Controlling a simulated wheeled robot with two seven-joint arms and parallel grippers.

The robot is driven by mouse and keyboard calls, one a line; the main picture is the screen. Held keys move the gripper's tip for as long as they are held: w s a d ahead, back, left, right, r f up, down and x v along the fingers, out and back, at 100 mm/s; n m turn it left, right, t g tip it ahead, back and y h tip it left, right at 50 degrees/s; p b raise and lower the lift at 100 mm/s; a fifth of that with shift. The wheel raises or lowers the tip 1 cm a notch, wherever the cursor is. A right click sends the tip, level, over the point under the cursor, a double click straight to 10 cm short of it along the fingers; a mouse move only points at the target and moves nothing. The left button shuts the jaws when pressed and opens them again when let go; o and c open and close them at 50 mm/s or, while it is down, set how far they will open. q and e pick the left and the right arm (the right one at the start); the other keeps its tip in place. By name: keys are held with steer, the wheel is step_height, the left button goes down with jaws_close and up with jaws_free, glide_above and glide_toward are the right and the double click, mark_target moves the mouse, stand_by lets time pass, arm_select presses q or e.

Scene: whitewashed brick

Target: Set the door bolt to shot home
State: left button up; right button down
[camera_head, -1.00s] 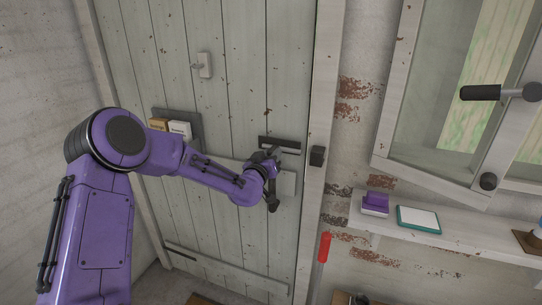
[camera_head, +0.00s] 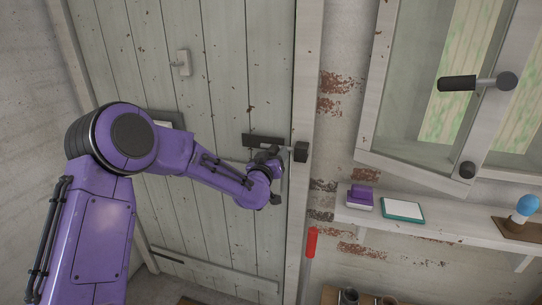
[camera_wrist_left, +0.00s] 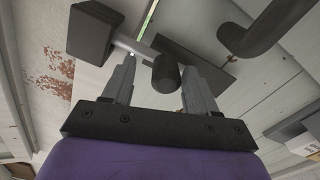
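The door bolt (camera_head: 262,140) has a dark backplate on the pale plank door, and a light rod runs right from it to the dark keeper block (camera_head: 301,152) on the door frame. In the left wrist view the rod (camera_wrist_left: 128,44) crosses the gap at the door's edge and meets the keeper block (camera_wrist_left: 90,33). The dark bolt knob (camera_wrist_left: 166,74) sits between the fingers of my left gripper (camera_wrist_left: 158,85). The fingers stand apart with room on both sides of the knob. In the head view my left gripper (camera_head: 268,172) is just below the bolt. My right gripper is out of view.
A window with a dark handle (camera_head: 458,83) stands at the right. Below it, a shelf (camera_head: 440,230) carries a purple block (camera_head: 360,197), a teal-edged pad (camera_head: 403,209) and a blue-topped item (camera_head: 526,207). A red object (camera_head: 311,242) hangs by the door frame.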

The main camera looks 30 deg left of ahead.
arm_select(q)
steer(key=b+v, duration=0.3)
steer(key=v, duration=0.7)
steer(key=shift+s, duration=0.2)
steer(key=shift+d, duration=0.15)
